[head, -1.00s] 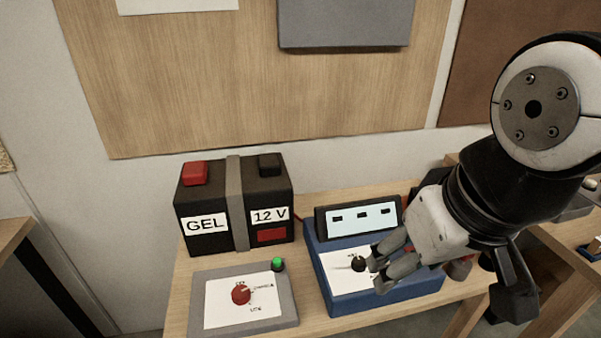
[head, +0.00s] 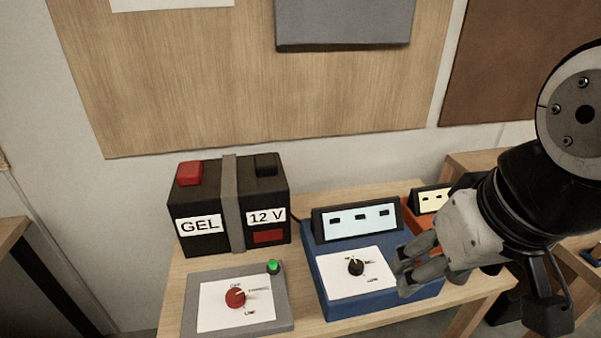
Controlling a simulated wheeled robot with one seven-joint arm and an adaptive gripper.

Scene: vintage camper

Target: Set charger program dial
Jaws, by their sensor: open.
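The blue charger (head: 325,298) sits on the wooden bench, with a lit display (head: 357,221) on its raised back. Its black dial (head: 356,267) stands on a white panel (head: 336,285) and carries a pale pointer mark; the small labels around it are too blurred to read. My gripper (head: 403,273) is open and empty, to the right of the dial and apart from it. Its fingers hang over the right side of the charger and hide part of it.
A black GEL 12 V battery (head: 208,240) stands at the back left. In front of it is a grey box (head: 283,306) with a red knob (head: 235,298) and a green button (head: 273,267). An orange unit with a display (head: 432,200) is partly hidden behind my gripper.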

